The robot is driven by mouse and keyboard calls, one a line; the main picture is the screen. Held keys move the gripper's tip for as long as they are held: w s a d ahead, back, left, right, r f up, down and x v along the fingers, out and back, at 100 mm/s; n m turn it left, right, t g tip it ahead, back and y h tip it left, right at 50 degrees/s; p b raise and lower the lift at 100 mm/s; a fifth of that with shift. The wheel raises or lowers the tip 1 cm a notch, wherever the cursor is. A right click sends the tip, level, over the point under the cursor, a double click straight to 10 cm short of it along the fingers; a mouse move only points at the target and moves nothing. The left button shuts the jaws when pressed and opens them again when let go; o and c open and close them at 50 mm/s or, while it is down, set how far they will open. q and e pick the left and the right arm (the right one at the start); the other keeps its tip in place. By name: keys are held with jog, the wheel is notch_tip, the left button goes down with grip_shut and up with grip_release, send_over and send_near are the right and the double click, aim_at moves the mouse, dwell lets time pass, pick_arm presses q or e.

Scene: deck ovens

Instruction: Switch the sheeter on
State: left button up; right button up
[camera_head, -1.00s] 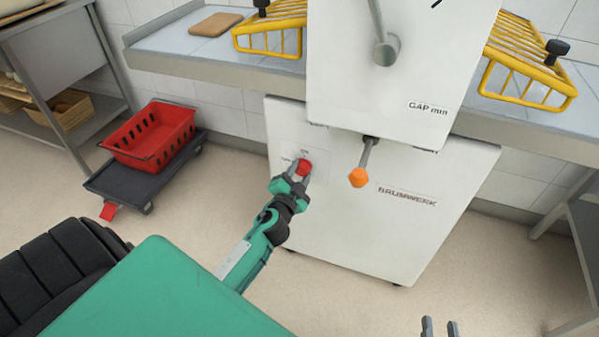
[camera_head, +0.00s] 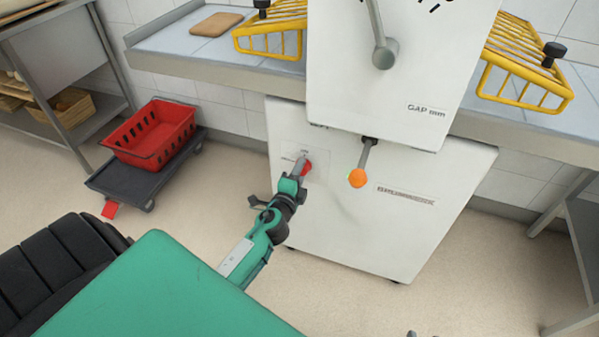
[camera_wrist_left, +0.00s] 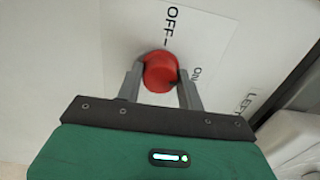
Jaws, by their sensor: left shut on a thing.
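The sheeter (camera_head: 350,235) is a white machine with a red switch knob (camera_head: 309,168) on the left of its lower front. My left gripper (camera_head: 303,170) is shut on this knob. In the left wrist view the red knob (camera_wrist_left: 160,70) sits between the two grey fingers of my left gripper (camera_wrist_left: 160,90). An OFF label with a dash (camera_wrist_left: 170,26) is above the knob, and an ON label (camera_wrist_left: 197,76) is to its right. The knob shows no clear pointer mark. Only a sliver of my right gripper (camera_head: 411,334) shows at the bottom edge.
An orange-tipped lever (camera_head: 358,178) sticks out right of the knob, and a grey handle (camera_head: 384,52) sits higher up. Yellow wire guards (camera_head: 270,40) flank the machine. A red crate (camera_head: 152,135) on a dark dolly (camera_head: 130,182) stands left. The floor in front is clear.

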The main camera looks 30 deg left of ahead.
pick_arm(q)
jog(key=shift+m, duration=0.3)
pick_arm(e)
jog(key=shift+d, duration=0.1)
pick_arm(q)
jog(key=o, duration=1)
jog(key=b+v, duration=0.1)
jog(key=v, duration=1.2)
jog(key=shift+s+d+b, duration=0.2)
jog(key=shift+s+b, duration=0.15)
pick_arm(e)
jog(key=w+r+t, duration=0.2)
jog(key=r, duration=0.1)
jog(key=r+t, duration=0.2)
jog(key=shift+w, duration=0.4)
